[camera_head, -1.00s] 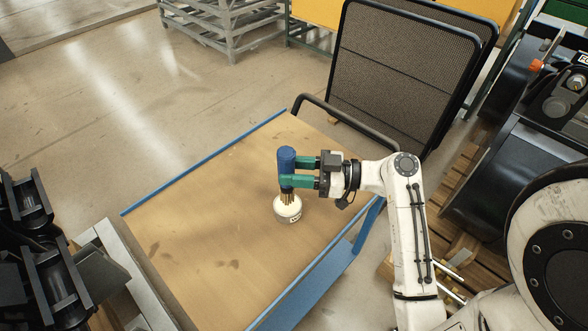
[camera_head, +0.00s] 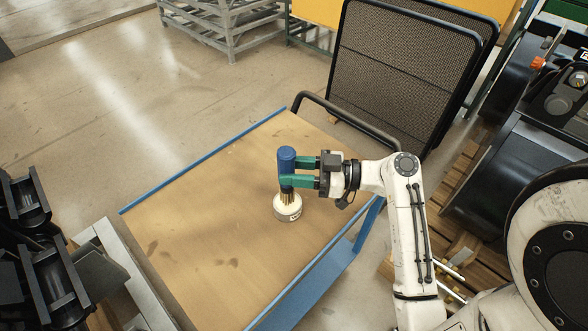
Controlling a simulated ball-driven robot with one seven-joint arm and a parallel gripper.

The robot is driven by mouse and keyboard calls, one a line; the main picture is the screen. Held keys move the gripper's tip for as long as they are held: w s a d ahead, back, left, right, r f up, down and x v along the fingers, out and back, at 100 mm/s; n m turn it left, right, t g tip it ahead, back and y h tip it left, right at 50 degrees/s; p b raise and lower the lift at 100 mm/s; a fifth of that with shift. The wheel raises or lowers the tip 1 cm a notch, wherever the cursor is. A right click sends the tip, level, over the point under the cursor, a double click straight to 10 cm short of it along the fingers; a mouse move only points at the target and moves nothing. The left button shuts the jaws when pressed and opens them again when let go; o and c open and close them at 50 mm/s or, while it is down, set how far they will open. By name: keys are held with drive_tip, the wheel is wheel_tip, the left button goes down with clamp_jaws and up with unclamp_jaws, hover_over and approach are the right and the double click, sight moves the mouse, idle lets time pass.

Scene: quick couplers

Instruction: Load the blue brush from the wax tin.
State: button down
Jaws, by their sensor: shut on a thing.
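The bristle ends meet the tin's top from this view. How deep they sit in the wax cannot be told.
The cart top is otherwise bare, with a few dark stains, and has blue edge strips (camera_head: 205,160). A black cart handle (camera_head: 345,118) and a mesh panel (camera_head: 400,75) stand behind it. Black bins (camera_head: 45,265) are at the left.

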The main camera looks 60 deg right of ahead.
drive_tip(key=shift+f+b, duration=0.6)
idle(1.2)
drive_tip(key=shift+r, duration=0.1)
drive_tip(key=shift+r+p, duration=2.3)
drive_tip(key=shift+r, duration=1.25)
